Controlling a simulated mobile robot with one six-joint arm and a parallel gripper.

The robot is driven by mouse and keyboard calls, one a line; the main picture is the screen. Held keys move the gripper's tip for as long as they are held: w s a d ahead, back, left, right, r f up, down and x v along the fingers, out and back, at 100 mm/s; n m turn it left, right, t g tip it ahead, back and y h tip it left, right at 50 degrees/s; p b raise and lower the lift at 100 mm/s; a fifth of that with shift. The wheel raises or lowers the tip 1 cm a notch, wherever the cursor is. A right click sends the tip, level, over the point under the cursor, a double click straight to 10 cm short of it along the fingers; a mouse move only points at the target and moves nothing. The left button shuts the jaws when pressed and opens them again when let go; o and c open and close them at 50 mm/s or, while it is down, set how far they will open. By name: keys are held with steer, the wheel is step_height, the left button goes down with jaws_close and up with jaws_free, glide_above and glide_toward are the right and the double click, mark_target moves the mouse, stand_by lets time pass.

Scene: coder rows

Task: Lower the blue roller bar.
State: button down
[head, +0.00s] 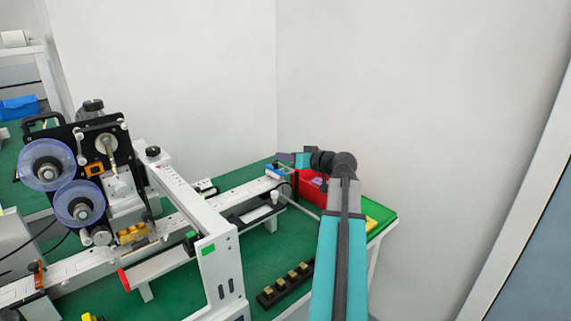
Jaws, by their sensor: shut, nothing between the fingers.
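The blue roller bar (275,171) is a small blue and white part at the far right end of the white conveyor (172,237). It looks slightly tilted, but it is too small to tell exactly how it sits. My gripper (283,157) is at the end of my arm, pointing left, just above and right of the blue bar in the picture. It is shut and empty. Whether it touches the bar cannot be told from this view.
A red bin (312,190) stands beside the conveyor end, partly behind my arm. A white frame (205,228) spans the conveyor. A labelling machine with clear purple reels (47,165) stands at left. A black block with brass pieces (284,284) lies on the green table (262,247).

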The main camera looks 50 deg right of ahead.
steer(key=shift+w+a+f+n+h+b, duration=0.1)
steer(key=shift+a+f+n+h+b, duration=0.4)
steer(key=shift+b, duration=1.2)
steer(key=shift+a+f+n+h+b, duration=0.2)
steer(key=shift+a+f+n+b, duration=0.25)
steer(key=shift+n+b, duration=0.85)
steer(key=shift+a+r+m+b, duration=0.1)
steer(key=shift+m+b, duration=0.2)
steer(key=shift+b, duration=0.15)
steer(key=shift+r, duration=0.15)
step_height(320, 180, up, 4)
steer(key=shift+r+p, duration=0.2)
steer(key=shift+p, duration=0.6)
steer(key=d+v, duration=0.1)
steer(key=v, duration=0.8)
steer(key=shift+s+a, duration=0.45)
steer(key=shift+s, duration=0.05)
steer(key=shift+s+f, duration=0.1)
steer(key=shift+s, duration=0.05)
